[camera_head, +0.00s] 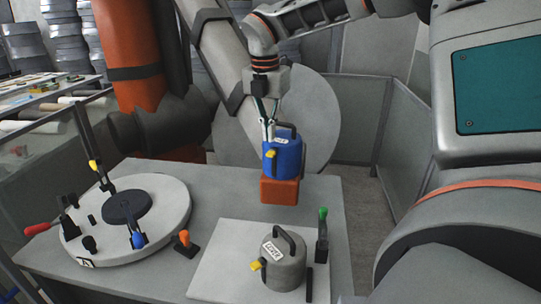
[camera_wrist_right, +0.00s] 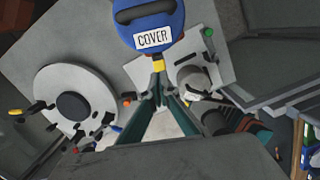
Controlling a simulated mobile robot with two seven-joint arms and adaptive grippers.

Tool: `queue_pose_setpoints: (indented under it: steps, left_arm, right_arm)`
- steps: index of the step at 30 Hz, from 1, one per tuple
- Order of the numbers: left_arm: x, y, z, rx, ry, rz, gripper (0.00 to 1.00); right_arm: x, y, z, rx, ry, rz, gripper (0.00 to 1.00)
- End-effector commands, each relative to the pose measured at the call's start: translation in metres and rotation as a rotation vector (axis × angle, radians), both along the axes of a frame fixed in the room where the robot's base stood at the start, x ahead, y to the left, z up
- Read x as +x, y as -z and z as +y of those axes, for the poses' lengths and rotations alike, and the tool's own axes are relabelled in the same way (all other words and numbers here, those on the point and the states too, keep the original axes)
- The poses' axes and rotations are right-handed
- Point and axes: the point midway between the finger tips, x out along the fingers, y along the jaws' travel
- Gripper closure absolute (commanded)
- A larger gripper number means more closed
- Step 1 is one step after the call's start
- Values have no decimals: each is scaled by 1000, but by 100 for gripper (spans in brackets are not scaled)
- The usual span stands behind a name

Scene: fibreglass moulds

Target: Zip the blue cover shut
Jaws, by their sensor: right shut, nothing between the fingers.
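The blue cover (camera_head: 290,157) is a rounded blue body with a dark handle on top, resting on an orange block (camera_head: 279,190) at the back right of the table. A yellow tab (camera_head: 271,153) hangs on its front left. In the wrist view the cover (camera_wrist_right: 150,22) bears a label reading COVER, and the yellow tab (camera_wrist_right: 158,68) shows below it. My right gripper (camera_head: 268,132) comes down from above, at the cover's left top edge. Its fingers (camera_wrist_right: 158,68) are shut and empty near the tab; whether they touch it I cannot tell. My left gripper is not in view.
A grey container (camera_head: 285,265) with a yellow tab stands on a pale board (camera_head: 215,275) in front, beside a green-topped clamp (camera_head: 322,235). A white round plate (camera_head: 160,205) with several coloured-handled clamps lies left. An orange-handled piece (camera_head: 184,242) stands between.

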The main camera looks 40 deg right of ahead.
Motion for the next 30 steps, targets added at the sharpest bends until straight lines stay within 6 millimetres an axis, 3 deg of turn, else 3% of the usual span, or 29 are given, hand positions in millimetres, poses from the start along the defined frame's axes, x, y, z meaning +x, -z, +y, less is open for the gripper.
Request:
queue_pose_setpoints:
  steps: [9,20,30]
  left_arm:
    - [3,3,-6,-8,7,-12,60]
    - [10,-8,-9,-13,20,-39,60]
    - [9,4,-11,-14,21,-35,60]
  right_arm:
    - [1,34,-3,1,2,0,100]
    - [1,40,-4,1,2,-1,100]
    - [1,50,-4,0,2,-1,100]
